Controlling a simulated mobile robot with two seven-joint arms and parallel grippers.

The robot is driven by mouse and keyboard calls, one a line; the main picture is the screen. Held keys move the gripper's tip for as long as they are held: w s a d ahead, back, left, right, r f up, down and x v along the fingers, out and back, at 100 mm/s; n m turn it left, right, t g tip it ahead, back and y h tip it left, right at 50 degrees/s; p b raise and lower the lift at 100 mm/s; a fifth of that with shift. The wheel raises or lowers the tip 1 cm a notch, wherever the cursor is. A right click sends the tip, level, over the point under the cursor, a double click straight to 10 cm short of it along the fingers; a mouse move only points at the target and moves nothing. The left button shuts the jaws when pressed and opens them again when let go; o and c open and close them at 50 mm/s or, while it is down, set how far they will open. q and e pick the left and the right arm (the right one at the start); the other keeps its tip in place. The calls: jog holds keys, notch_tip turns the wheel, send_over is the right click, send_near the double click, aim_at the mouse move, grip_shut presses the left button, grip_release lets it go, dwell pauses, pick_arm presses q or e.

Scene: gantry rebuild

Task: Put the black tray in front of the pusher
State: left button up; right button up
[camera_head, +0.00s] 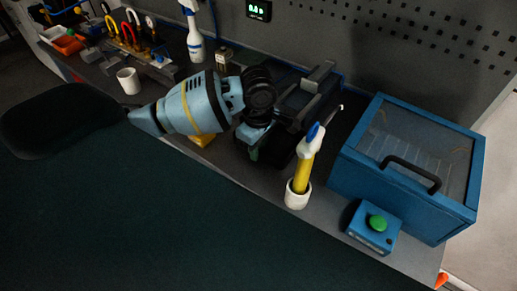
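My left arm reaches in from the left over the bench. Its black wrist ends at the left gripper (258,138), which is dark and partly hidden, so I cannot tell whether its fingers are open or shut. Beside and behind it is a black, box-like thing (300,101), partly covered by my wrist; I cannot tell for sure whether it is the black tray or part of a fixture. A grey bar (318,76) rises at its back and may belong to the pusher. My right gripper is not in view.
A blue glass-lidded box (405,165) and a green-button box (374,228) stand farther right.

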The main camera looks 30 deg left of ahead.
pick_arm(q)
notch_tip(320, 180, up, 11)
jog(key=shift+r, duration=0.15)
dwell(0.5)
